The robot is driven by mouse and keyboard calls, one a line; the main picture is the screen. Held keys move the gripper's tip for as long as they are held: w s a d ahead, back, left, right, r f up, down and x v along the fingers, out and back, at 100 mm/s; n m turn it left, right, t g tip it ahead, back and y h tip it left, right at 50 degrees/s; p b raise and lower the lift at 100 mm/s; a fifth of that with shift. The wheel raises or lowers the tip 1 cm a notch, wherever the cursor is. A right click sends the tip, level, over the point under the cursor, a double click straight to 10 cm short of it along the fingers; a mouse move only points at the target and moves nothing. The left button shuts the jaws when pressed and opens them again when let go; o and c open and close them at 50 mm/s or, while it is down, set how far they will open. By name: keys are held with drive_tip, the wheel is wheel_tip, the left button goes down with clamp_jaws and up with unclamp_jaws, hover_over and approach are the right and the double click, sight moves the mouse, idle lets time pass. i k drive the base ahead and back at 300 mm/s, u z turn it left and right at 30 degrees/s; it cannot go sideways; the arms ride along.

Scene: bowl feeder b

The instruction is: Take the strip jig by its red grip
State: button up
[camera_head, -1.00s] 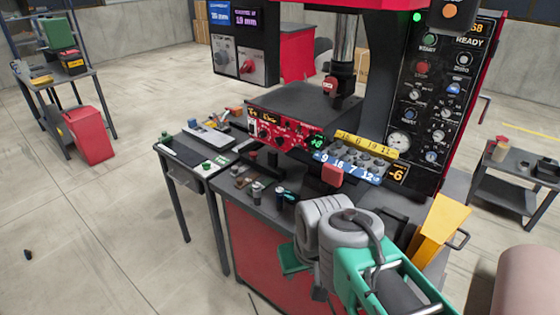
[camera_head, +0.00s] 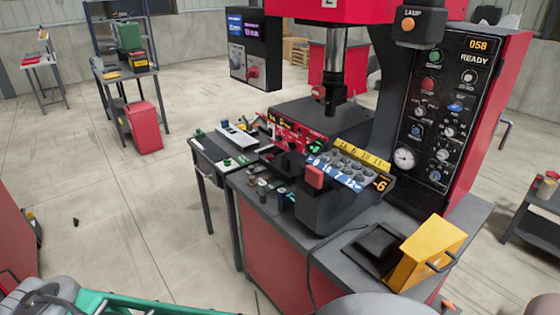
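A dark block with numbered label strips, yellow (camera_head: 362,153) and blue (camera_head: 340,174), stands on the press bench; it looks like the strip jig. Rows of small grey round pieces sit between the strips. A red grip (camera_head: 314,176) sticks out at its front left corner, with nothing touching it. My gripper is not in view. Only parts of my arm show, green and grey at the bottom left and grey at the bottom right.
The red press cabinet (camera_head: 487,110) with gauges rises behind the block. A yellow piece with a handle (camera_head: 426,252) and a black square pad (camera_head: 379,248) lie to its right. Small pieces (camera_head: 262,190) stand at its left. A side table (camera_head: 209,160) adjoins. A thin cable crosses the bench front.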

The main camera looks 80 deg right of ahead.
sight(358, 170)
drive_tip(key=u, duration=0.3)
drive_tip(key=k, duration=1.75)
drive_tip(key=z, duration=0.6)
